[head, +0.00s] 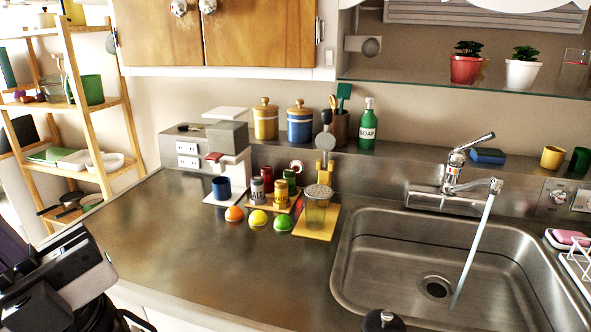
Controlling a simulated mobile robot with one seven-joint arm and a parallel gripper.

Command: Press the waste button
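No button marked as waste can be made out for certain. A steel plate with a round control (557,197) is on the back wall right of the tap, too small to read. The round drain (435,288) lies in the floor of the steel sink (345,270). A dark round knob-like thing (383,321) shows at the bottom edge, in front of the sink. My arm, grey and black, is at the lower left, well away from the sink and the wall plate. I cannot make out its fingertips or anything held.
A tap (455,165) stands behind the sink, with a pale stream or rod slanting down from it. Fruit, jars and a grater-topped cup (318,205) stand left of the sink. The counter's left front (190,255) is clear. A glass shelf (460,90) hangs above.

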